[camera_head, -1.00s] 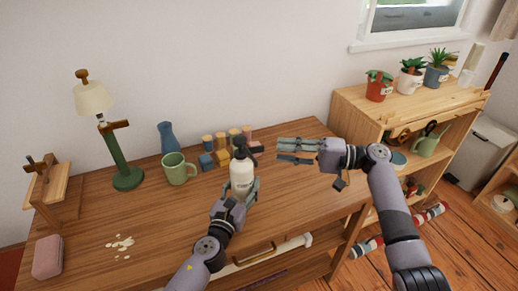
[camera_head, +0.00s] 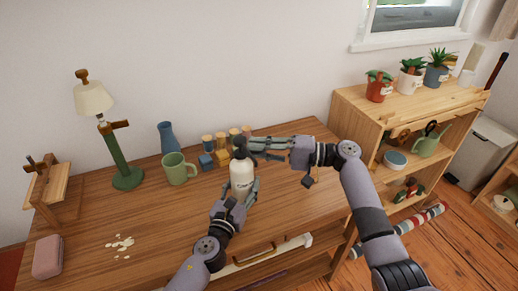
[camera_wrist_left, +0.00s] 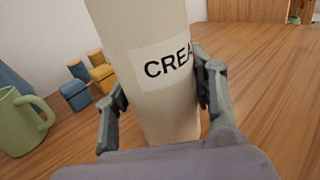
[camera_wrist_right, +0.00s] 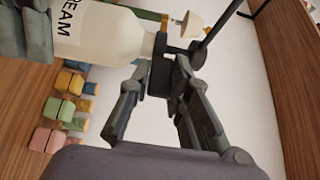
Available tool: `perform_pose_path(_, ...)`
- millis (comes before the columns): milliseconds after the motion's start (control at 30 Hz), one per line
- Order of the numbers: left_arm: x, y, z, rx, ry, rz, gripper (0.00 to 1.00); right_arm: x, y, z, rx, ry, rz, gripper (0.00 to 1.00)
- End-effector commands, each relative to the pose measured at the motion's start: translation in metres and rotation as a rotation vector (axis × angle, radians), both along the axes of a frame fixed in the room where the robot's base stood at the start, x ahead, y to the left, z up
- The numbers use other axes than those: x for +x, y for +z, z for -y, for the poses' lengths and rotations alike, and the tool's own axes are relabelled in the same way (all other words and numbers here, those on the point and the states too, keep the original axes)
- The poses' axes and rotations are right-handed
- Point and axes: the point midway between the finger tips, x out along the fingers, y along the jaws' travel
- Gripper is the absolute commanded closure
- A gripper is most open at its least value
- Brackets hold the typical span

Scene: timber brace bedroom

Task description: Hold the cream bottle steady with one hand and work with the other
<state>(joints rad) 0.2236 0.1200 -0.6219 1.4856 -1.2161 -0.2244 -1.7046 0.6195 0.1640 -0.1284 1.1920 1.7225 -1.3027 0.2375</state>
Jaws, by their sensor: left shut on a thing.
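The cream bottle (camera_head: 241,177), off-white with a dark pump top (camera_head: 240,150) and a black-lettered label, stands upright on the wooden desk (camera_head: 170,225). My left gripper (camera_head: 239,196) is shut on its lower body; the left wrist view shows the bottle (camera_wrist_left: 150,25) between the fingers. My right gripper (camera_head: 264,148) is level with the pump top, just to its right. In the right wrist view its fingers (camera_wrist_right: 157,85) are apart, with the dark pump head (camera_wrist_right: 165,68) at or between the tips. I cannot tell whether they touch it.
A lamp (camera_head: 118,155) and a pink block (camera_head: 47,256) are at the left. The desk's right side is clear.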

Motion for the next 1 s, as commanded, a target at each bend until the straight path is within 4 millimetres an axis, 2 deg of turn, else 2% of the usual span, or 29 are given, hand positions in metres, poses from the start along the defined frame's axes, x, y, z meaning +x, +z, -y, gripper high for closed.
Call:
perform_pose_path(200, 0.0, -0.001, 0.0, -0.001, 0.0, -0.001, 0.86, 0.0, -0.001, 0.0, -0.001, 0.0, 0.0, 1.0)
perform_pose_path(500, 0.0, -0.001, 0.0, -0.001, 0.0, -0.001, 0.86, 0.002, -0.001, 0.0, -0.003, 0.015, -0.002, 1.0)
perform_pose_path(1000, -0.001, -0.001, 0.0, 0.0, -0.001, 0.0, 0.86, 0.012, -0.002, -0.003, -0.004, 0.222, -0.002, 1.0)
